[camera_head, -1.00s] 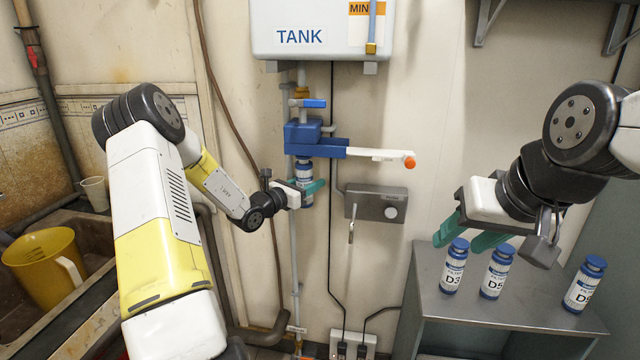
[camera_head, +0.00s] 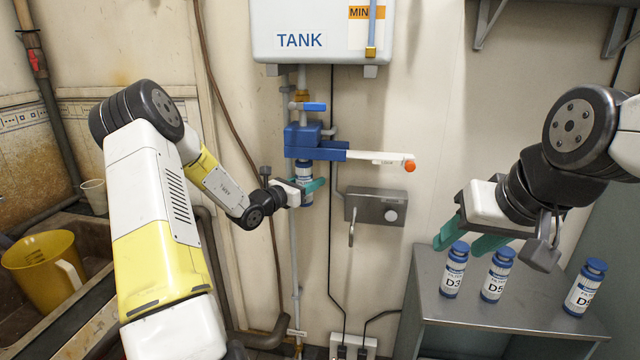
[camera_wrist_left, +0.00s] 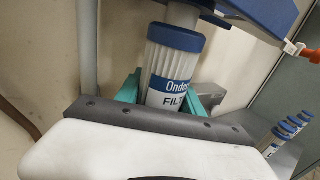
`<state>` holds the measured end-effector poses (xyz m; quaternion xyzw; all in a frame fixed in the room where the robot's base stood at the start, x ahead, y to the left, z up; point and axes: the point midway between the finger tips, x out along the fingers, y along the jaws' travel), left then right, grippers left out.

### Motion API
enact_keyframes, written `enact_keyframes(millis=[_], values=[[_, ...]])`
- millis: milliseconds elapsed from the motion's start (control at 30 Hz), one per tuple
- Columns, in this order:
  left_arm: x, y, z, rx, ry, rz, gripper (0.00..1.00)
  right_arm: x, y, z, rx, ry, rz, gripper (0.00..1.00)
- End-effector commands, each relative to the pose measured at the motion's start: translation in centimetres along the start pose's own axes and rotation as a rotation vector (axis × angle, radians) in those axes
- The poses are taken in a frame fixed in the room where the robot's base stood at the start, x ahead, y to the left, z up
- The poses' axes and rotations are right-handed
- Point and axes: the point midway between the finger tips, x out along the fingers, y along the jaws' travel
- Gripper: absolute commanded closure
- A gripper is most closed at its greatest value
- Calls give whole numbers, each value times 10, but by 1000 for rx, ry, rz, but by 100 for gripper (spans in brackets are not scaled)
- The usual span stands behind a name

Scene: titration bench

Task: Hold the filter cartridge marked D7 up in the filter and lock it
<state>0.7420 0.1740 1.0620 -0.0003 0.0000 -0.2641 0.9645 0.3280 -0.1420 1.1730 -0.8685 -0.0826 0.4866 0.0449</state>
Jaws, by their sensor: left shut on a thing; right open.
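A blue and white filter cartridge (camera_head: 304,172) is upright under the blue filter head (camera_head: 303,137) on the wall. My left gripper (camera_head: 312,190) is shut around it with teal fingers. The filter's white lever (camera_head: 375,156) with an orange-red end points right. My right gripper (camera_head: 466,238) is open and empty above the grey cabinet.
Three cartridges stand on the grey cabinet (camera_head: 520,318): D3 (camera_head: 454,272), D5 (camera_head: 497,276) and one partly readable (camera_head: 586,288). A grey wall box (camera_head: 375,205) is below the lever. The tank (camera_head: 320,30) is above. A yellow jug (camera_head: 42,268) stands in the sink at left.

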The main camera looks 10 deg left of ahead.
Motion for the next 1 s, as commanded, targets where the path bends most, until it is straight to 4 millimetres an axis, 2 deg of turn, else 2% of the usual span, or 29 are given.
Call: enact_keyframes(millis=[567,1000], values=[[0,0,2,1,-1,0,100,0,0,0,0,0,0,53],[0,0,12,2,-1,0,100,0,0,0,0,0,0,53]])
